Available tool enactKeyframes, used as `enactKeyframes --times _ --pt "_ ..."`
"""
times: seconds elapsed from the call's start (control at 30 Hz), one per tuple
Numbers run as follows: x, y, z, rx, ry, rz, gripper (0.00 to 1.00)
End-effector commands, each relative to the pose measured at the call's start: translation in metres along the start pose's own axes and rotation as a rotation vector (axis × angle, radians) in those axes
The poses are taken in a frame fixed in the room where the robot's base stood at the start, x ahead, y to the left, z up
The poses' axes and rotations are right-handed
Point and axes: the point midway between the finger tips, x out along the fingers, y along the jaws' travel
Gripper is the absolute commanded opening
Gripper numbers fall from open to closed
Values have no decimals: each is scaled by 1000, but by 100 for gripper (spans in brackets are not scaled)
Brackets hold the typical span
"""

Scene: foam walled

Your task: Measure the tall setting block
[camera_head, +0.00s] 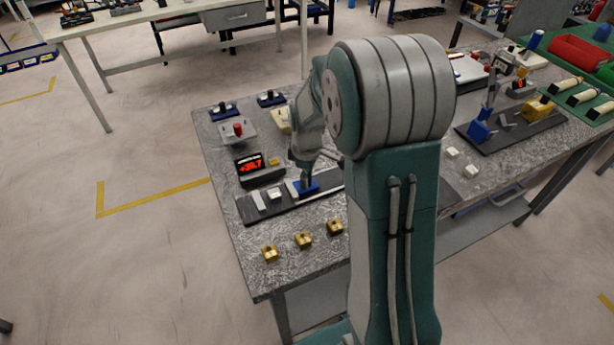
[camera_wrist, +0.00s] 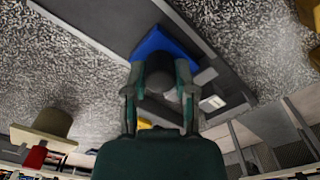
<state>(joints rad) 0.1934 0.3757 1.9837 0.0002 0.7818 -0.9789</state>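My gripper (camera_wrist: 160,82) points down over a dark mat (camera_head: 247,213) on the near table. Its fingers are closed in on both sides of a dark round knob on a blue-based tool (camera_wrist: 150,42). In the head view the blue base (camera_head: 309,188) sits on the mat under my gripper, which hides its top. Small pale grey blocks (camera_head: 259,200) and (camera_head: 275,194) lie on the mat left of the blue base. A pale block also shows in the wrist view (camera_wrist: 211,103). I cannot tell which is the tall setting block.
A display with red digits (camera_head: 251,164) stands behind the mat. Several brass blocks (camera_head: 303,239) lie in front of it. A pad with a red knob (camera_head: 238,130) and blue-based items (camera_head: 222,111) are at the back. A second dark mat (camera_head: 520,133) lies at the right.

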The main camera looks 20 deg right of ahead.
Motion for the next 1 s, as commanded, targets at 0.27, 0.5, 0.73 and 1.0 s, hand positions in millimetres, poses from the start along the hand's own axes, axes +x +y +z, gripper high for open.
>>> enactKeyframes --times 0.27,0.5,0.73,1.0 --pt "1 -10 -11 -4 0 0 1" --pt "1 -30 -30 -2 0 -1 2" --pt "1 -30 -29 0 0 -2 1" --pt "1 -29 -29 0 0 -1 70"
